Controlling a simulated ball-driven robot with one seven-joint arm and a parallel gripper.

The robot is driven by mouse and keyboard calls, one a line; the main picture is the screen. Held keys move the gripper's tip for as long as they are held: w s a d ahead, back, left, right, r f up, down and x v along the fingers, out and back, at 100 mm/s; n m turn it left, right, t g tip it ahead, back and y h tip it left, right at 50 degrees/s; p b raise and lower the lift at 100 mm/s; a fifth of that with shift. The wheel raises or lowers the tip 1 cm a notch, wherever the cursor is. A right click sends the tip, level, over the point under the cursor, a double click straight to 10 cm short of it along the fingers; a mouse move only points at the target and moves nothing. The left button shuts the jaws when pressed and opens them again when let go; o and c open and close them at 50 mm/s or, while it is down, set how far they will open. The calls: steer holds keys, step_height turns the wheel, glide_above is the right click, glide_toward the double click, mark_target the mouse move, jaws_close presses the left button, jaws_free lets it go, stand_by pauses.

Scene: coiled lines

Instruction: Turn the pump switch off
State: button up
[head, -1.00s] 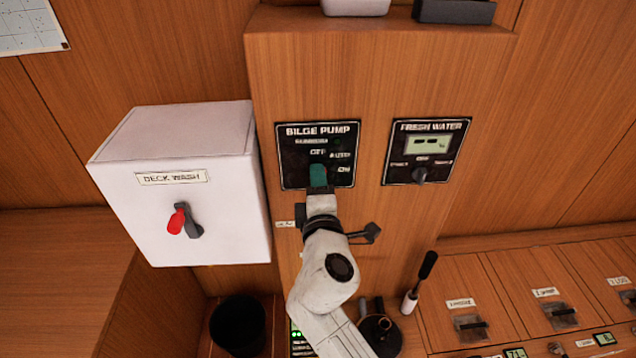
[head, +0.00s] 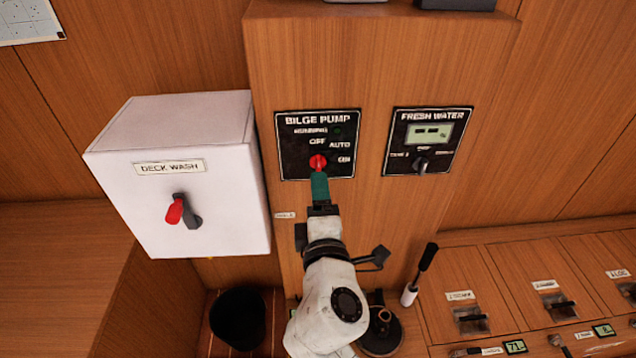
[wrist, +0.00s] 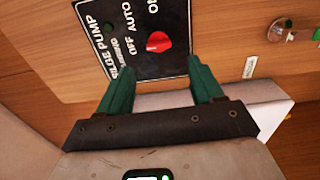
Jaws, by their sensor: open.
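The black BILGE PUMP panel (head: 292,161) is on the wooden front in the head view. Its red knob (head: 317,162) shows just above my fingertips, with OFF, AUTO and ON labels around its upper side. I cannot tell which label the knob points to. My gripper (head: 320,182) is just below the knob, its teal fingers overlapping the panel's lower edge. In the wrist view, my gripper (wrist: 161,72) has its two fingers spread apart with nothing between them. The red knob (wrist: 158,42) lies beyond the gap, apart from both fingers.
A white DECK WASH box (head: 120,180) with a red-handled switch (head: 175,211) juts out at the left. The FRESH WATER panel (head: 428,141) is to the right.

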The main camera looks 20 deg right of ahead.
steer(key=shift+v, duration=2.05)
steer(key=s+d+f+m+g, duration=0.95)
steer(key=d+f, duration=0.35)
steer(key=f, duration=0.2)
steer(key=s+f+m+g+y, duration=0.2)
steer(key=s+f+g, duration=0.1)
steer(key=s, duration=0.6)
steer(key=s+a+f+m+g+y, duration=0.1)
steer(key=s+f+m+g+y, duration=0.2)
steer(key=s+f, duration=0.3)
steer(key=s, duration=0.3)
steer(key=shift+s+a+f+g, duration=0.15)
steer(key=shift+s+f+g, duration=0.05)
steer(key=shift+f+g, duration=0.15)
steer(key=shift+m, duration=0.25)
steer(key=shift+c, duration=0.5)
